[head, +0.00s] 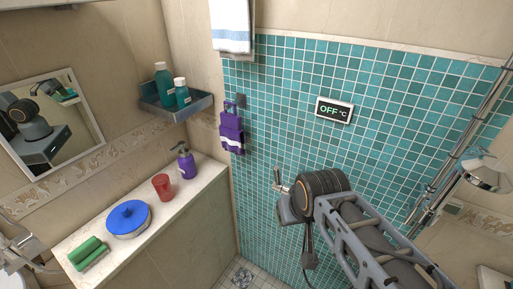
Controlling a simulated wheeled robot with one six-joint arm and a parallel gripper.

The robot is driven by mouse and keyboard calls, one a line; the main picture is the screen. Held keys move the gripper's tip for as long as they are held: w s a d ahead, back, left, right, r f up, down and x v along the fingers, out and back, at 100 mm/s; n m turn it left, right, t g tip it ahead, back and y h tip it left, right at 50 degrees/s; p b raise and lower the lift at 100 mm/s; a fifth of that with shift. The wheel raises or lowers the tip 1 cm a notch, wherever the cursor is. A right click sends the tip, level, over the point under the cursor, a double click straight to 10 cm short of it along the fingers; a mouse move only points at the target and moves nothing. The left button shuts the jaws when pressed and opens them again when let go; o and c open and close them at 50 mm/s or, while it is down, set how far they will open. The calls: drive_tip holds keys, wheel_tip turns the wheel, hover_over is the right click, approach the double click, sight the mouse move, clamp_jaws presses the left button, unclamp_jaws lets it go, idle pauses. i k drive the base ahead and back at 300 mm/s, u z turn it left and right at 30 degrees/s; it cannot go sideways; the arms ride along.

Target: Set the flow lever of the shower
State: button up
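The shower's small chrome lever fitting (281,183) shows on the teal tiled wall, just left of my arm's dark round wrist. Most of the fitting behind my wrist is hidden, so its exact setting cannot be told. My gripper (290,210) is close to the fitting, but my wrist largely covers it. I cannot tell whether its fingers are open or touch the lever. A wall display (334,110) reads "OFF °C" in green. A hose with a dark end piece (310,260) hangs below my wrist.
A chrome shower head (485,173) and rail (460,150) stand at the right. A purple caddy (231,130) hangs on the tiles. The left counter (130,235) holds a purple pump bottle (187,165), red cup (162,187), blue-lidded tub (128,217) and green item (88,252).

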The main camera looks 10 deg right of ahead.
sight(277, 185)
drive_tip(key=z, duration=2.6)
drive_tip(key=k, duration=0.85)
drive_tip(key=u, duration=3.1)
